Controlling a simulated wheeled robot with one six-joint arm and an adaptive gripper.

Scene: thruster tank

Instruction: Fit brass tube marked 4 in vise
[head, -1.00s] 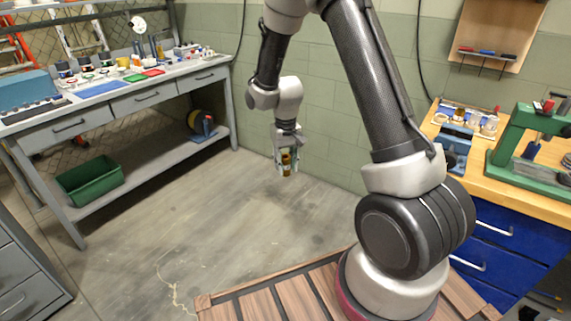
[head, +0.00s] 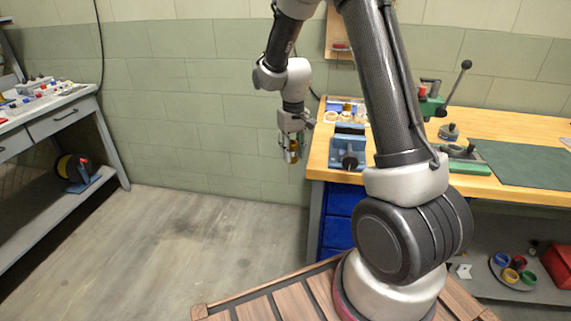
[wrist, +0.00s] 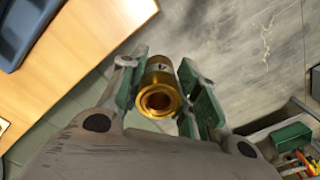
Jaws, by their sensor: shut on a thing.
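My gripper (head: 291,148) hangs in the air just left of the wooden workbench, shut on a brass tube (head: 293,153). In the wrist view the brass tube (wrist: 160,88) sits between the two green-padded fingers, its open round end toward the camera. A pale label with a dark mark shows on its side, too small to read surely. A blue vise (head: 348,148) stands at the bench's left end, to the right of my gripper and apart from it. A blue body, likely the vise (wrist: 22,30), is at the wrist view's top left.
The wooden bench (head: 500,125) has a tray of small parts (head: 345,112) behind the vise, a green lever tool (head: 432,102) and a dark green mat (head: 525,163). A grey bench (head: 60,120) stands far left. The floor (head: 170,235) between the benches is clear.

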